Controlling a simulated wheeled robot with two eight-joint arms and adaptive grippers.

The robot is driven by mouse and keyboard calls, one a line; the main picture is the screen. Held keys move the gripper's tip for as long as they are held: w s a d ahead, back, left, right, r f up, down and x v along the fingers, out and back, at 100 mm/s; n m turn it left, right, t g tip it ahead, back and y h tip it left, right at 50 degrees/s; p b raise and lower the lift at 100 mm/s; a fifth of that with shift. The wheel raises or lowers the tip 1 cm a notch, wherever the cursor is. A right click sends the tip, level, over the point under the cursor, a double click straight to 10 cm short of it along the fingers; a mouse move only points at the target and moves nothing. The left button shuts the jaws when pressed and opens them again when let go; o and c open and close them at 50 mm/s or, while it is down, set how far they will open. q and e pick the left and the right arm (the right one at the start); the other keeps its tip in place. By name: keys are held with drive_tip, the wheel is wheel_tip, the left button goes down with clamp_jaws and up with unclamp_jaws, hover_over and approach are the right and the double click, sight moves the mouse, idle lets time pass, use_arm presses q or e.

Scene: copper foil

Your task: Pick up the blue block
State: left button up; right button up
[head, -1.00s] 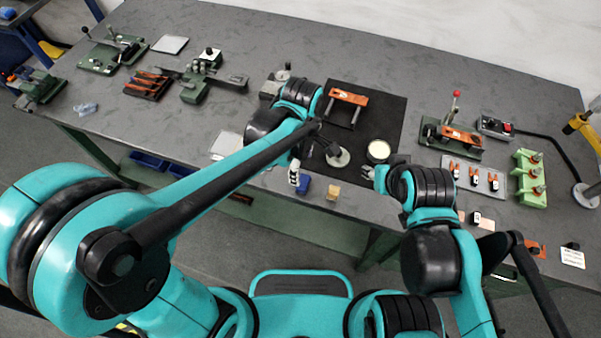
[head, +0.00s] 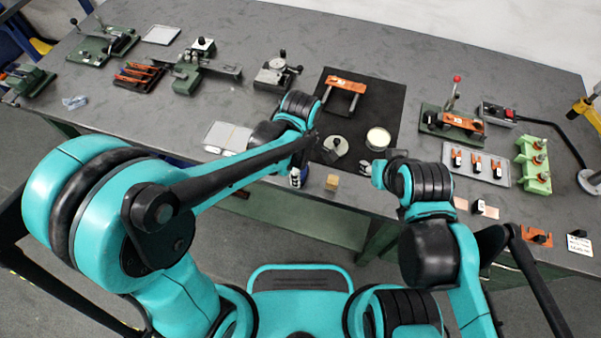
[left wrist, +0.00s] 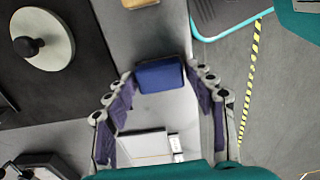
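The blue block (left wrist: 160,75) lies at the table's near edge and shows clearly in the left wrist view. It sits between the tips of my left gripper (left wrist: 164,83), whose two fingers are spread on either side of it. Whether the fingertips touch it cannot be told. In the head view my left gripper (head: 297,177) hides most of the block. My right gripper (head: 372,172) is at the table's front edge, right of the wooden cube (head: 332,182). Its fingers are too small and partly hidden to read.
A black mat (head: 392,99) holds an orange-handled frame (head: 346,83), a round disc with a knob (head: 335,146) and a round pale-topped container (head: 378,138). A flat light plate (head: 226,136) lies left of my left gripper. Green fixtures and an orange-part tray (head: 489,177) stand at the right.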

use_arm(q)
drive_tip(key=c, duration=0.7)
drive_tip(key=shift+r+p, duration=0.35)
drive_tip(key=shift+r, duration=0.3)
wheel_tip(320, 180, up, 3)
drive_tip(key=shift+r+p, duration=0.1)
drive_tip(key=shift+p, duration=0.7)
drive_tip(key=s+d+r+p, duration=0.2)
drive_tip(key=d+r, duration=0.4)
drive_tip(key=d, duration=0.5)
drive_tip(key=shift+s+d+r+p, duration=0.15)
drive_tip(key=shift+s+r+p, duration=0.15)
drive_tip(key=shift+p, duration=0.35)
